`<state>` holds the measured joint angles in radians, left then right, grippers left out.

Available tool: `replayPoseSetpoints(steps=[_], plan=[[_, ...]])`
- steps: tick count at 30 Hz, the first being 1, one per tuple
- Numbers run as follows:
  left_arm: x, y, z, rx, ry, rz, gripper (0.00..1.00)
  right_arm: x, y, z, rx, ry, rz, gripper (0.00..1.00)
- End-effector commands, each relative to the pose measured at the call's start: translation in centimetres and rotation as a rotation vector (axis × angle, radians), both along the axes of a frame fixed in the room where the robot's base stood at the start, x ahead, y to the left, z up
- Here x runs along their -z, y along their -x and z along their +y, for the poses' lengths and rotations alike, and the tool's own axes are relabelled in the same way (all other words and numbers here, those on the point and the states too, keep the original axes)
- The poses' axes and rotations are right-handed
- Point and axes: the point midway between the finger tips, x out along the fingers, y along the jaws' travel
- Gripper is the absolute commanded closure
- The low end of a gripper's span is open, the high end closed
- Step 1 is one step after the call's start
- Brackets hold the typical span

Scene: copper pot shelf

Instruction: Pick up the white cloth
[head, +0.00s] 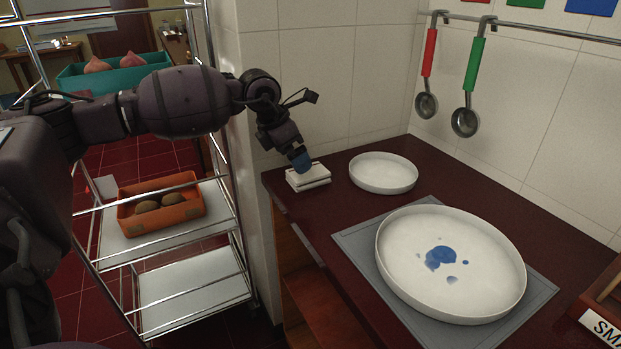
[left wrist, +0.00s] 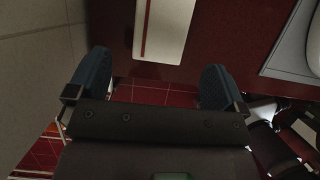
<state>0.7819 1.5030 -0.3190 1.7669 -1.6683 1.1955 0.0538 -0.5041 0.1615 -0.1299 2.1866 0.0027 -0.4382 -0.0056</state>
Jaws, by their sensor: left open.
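The white cloth (head: 308,180) is a folded, flat bundle on the dark red counter, near its left end by the tiled wall. In the left wrist view the cloth (left wrist: 172,28) shows a red stripe along one side, and its far part is cut off by the frame. My left gripper (head: 301,163) points down over the cloth in the head view. In the left wrist view my left gripper (left wrist: 155,75) is open, its two blue fingers wide apart, with the cloth's near end between and beyond them. I cannot tell whether they touch it. My right gripper is not in view.
A small white dish (head: 383,174) stands just right of the cloth. A large white dish with blue stains (head: 450,300) sits on a grey mat (head: 357,240). Two ladles (head: 465,122) hang on a wall rail. A metal rack with an orange crate (head: 160,216) stands left.

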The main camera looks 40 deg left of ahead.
Motion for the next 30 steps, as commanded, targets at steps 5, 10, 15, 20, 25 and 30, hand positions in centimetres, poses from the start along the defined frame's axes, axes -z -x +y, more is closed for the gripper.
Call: replayPoseSetpoints(steps=[5, 10, 15, 20, 25, 30], plan=[[1.5, -0.6, -0.3, 0.001, 0.001, 0.002, 0.02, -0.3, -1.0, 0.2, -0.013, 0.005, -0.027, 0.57], [2.8, -1.1, -0.5, 0.001, 0.001, 0.004, 0.02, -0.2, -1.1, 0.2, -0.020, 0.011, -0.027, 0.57], [5.2, -2.0, -0.9, 0.001, 0.002, 0.007, 0.02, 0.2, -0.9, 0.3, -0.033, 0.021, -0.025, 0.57], [6.2, -2.5, -1.0, 0.000, 0.001, 0.005, 0.02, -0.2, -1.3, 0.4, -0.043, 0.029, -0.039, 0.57], [6.0, -2.5, -1.0, 0.000, 0.000, 0.001, 0.02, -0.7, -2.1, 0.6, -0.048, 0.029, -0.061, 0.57], [5.9, -2.5, -1.0, 0.000, 0.000, 0.001, 0.22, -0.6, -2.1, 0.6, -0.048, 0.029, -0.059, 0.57]])
